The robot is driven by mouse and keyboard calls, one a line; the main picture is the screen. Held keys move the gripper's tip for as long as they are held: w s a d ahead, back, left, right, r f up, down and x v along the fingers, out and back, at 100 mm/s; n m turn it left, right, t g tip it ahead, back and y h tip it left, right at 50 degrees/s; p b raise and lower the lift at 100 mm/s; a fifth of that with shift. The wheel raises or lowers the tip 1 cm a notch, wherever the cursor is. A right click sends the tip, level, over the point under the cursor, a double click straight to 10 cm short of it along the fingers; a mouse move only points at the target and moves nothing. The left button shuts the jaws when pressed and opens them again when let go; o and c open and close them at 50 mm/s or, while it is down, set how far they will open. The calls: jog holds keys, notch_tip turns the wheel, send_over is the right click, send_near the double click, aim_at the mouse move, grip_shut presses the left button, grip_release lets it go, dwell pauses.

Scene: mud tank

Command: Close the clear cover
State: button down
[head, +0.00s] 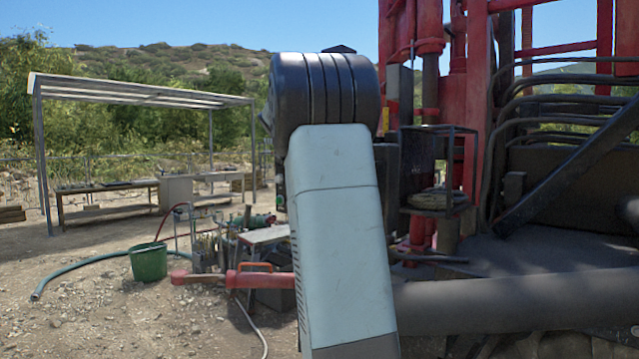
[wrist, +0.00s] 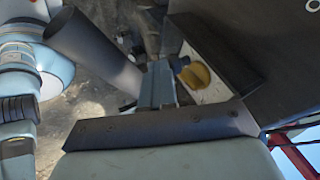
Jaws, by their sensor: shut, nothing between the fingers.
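In the wrist view, my gripper (wrist: 158,82) shows as a narrow grey-blue shape in the middle, its fingers together and holding nothing. Just right of it, a round yellow knob-like part (wrist: 195,75) sits by a small white panel (wrist: 214,91), partly behind a dark plate. I cannot make out the clear cover with certainty in either view. Whether my gripper touches the panel or the yellow part cannot be told. In the head view, my pale arm link fills the centre and hides what lies behind it; my gripper does not show there.
A dark plate (wrist: 217,47) stands close to the right of my gripper. A thick grey pipe (head: 500,302) runs low at right, below the red rig (head: 462,90). A green bucket (head: 149,262) and a hose stand at left on open gravel, with a shelter (head: 140,92) behind.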

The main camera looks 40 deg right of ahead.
jog(key=w+a+r, duration=0.1)
jog(key=a+r, duration=0.7)
jog(key=a, duration=0.1)
jog(key=shift+w+a, duration=0.15)
jog(key=shift+w, duration=0.15)
dwell(0.3)
